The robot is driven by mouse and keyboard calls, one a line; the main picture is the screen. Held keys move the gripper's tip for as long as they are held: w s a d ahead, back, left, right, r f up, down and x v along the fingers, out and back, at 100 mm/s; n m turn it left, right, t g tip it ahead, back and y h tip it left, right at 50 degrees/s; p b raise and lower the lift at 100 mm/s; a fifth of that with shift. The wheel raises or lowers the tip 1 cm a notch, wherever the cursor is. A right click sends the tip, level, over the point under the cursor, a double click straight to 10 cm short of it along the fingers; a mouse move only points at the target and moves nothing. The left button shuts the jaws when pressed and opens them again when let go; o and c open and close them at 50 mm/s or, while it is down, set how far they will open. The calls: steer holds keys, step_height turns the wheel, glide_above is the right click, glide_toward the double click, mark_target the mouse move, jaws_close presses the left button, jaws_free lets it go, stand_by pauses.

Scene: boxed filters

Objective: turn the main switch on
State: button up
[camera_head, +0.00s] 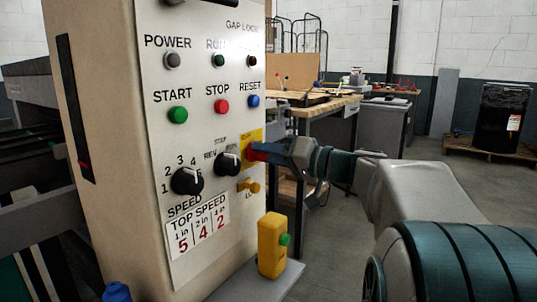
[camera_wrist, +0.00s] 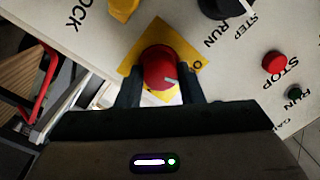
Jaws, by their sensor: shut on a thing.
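The main switch is a red rotary knob (camera_wrist: 160,67) on a yellow plate (camera_wrist: 187,47) on the control panel. In the head view the red knob (camera_head: 257,152) shows only in part, at the panel's right edge. My gripper (camera_wrist: 160,88) comes from the right and is shut on the knob, with one dark finger on each side in the wrist view. A pale mark on the knob's face points right and slightly down in that view. The lettering on the plate is partly hidden. In the head view my gripper (camera_head: 268,152) hides much of the knob.
The panel (camera_head: 215,125) carries POWER, START, STOP and RESET buttons and two black knobs, SPEED (camera_head: 187,181) and a smaller one (camera_head: 228,163). A yellow knob (camera_head: 249,186) sits just below the switch. A yellow box with a green button (camera_head: 272,245) stands lower right.

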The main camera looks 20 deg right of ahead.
steer(key=shift+m, duration=0.3)
steer(key=shift+a+f+m+t+h+p, duration=0.2)
steer(key=shift+m+p, duration=0.7)
steer(key=shift+m, duration=2.15)
steer(key=shift+d+r+m+t+p, duration=0.15)
steer(key=shift+m+t+p, duration=0.55)
steer(key=shift+m, duration=2.3)
steer(key=shift+a+f+m+h+p, duration=0.15)
steer(key=shift+m+p, duration=1)
steer(key=shift+m, duration=1.9)
steer(key=shift+d, duration=0.1)
steer(key=o, duration=1)
steer(key=shift+s, duration=0.1)
